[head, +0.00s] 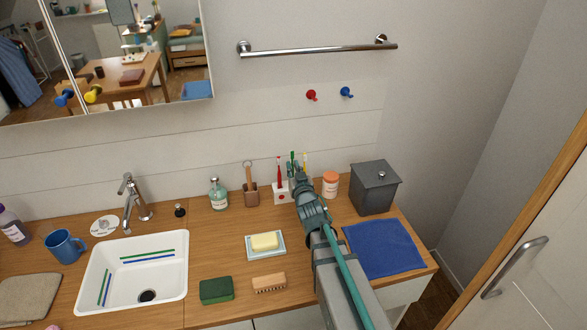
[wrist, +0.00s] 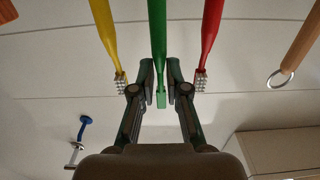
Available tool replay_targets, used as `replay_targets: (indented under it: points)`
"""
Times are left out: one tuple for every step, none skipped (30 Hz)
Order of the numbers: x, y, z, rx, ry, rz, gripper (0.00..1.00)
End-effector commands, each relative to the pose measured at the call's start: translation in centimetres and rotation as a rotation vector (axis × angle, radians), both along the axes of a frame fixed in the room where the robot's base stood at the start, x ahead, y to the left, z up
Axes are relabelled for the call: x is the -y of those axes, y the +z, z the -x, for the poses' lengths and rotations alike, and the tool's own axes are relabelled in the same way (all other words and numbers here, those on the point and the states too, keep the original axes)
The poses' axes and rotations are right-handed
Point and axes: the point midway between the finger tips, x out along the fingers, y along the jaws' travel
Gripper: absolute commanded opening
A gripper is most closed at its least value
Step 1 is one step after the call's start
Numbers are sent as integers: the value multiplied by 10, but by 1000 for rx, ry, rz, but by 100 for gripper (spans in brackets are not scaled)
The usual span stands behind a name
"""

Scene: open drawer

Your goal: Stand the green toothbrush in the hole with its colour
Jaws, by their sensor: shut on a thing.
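My gripper (wrist: 160,80) is shut on the green toothbrush (wrist: 157,35), gripping it near its head end. The brush is roughly upright, between the yellow toothbrush (wrist: 107,38) and the red toothbrush (wrist: 210,38), which stand apart from it. In the head view the green toothbrush (head: 292,161) rises behind my gripper (head: 298,174). The white holder (head: 281,195) stands near the wall with a red mark on its front, partly hidden by my arm. The lower end of the green brush and its hole are hidden, so I cannot tell whether it is in.
An orange-lidded jar (head: 330,185) and a grey bin (head: 375,188) stand to the right. A soap dish (head: 265,250) lies in front. The sink (head: 100,285) is at left.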

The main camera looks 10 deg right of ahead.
Motion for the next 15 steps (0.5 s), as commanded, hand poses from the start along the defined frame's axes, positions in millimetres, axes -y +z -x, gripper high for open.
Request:
replay_targets:
  points:
    - [0, -2, 0, 0, 0, 0, 0]
    - [0, -3, 0, 0, 0, 0, 0]
    - [0, -4, 0, 0, 0, 0, 0]
    - [0, -4, 0, 0, 0, 0, 0]
    - [0, -5, 0, 0, 0, 0, 0]
    - [0, -6, 0, 0, 0, 0, 0]
    - [0, -7, 0, 0, 0, 0, 0]
    - [0, -7, 0, 0, 0, 0, 0]
    - [0, -8, 0, 0, 0, 0, 0]
    - [0, -9, 0, 0, 0, 0, 0]
    - [0, -10, 0, 0, 0, 0, 0]
    - [0, -11, 0, 0, 0, 0, 0]
    - [0, -11, 0, 0, 0, 0, 0]
    - [0, -12, 0, 0, 0, 0, 0]
    - [0, -13, 0, 0, 0, 0, 0]
